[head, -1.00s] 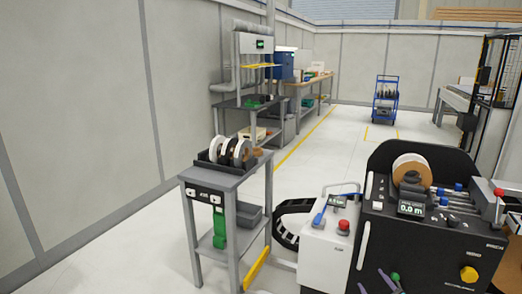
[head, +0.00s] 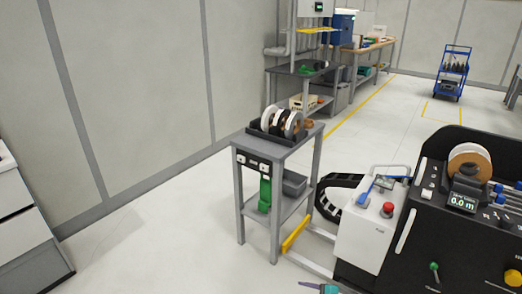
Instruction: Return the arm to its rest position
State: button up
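The black edge-banding machine (head: 406,226) stands at the right with a tape roll (head: 469,168) on top and a display reading 0.0 m. A grey stand (head: 258,152) left of it carries several tape rolls (head: 283,122) upright in a black rack.
A white unit (head: 364,235) with a red button stands between stand and machine, a black cable chain (head: 336,187) behind it. A white drawer cabinet (head: 25,230) is at the left edge. A blue cart (head: 455,67) stands far back. Floor left of the stand is clear.

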jog(key=s+a+f+n+g+p, duration=0.1)
jog(key=s+a+f+n+g, duration=0.2)
jog(key=s, duration=0.3)
jog(key=s+a+f+n+g+h+p, duration=0.1)
jog(key=s+a+f+n+g, duration=0.1)
jog(key=s+a+n+g, duration=0.3)
jog(key=s+a+f+n+g+p, duration=0.1)
jog(key=s+a+f+n, duration=0.15)
jog(key=s, duration=0.45)
jog(key=s+d+f+n+g+h, duration=0.2)
jog(key=s+d+n+g+h, duration=0.2)
jog(key=s+d, duration=0.7)
jog(key=n+h, duration=0.2)
jog(key=shift+s+d+n+h, duration=0.15)
jog(key=shift+d+n+h, duration=0.05)
jog(key=shift+n+h, duration=0.15)
jog(key=shift+c, duration=0.3)
jog(key=c, duration=0.7)
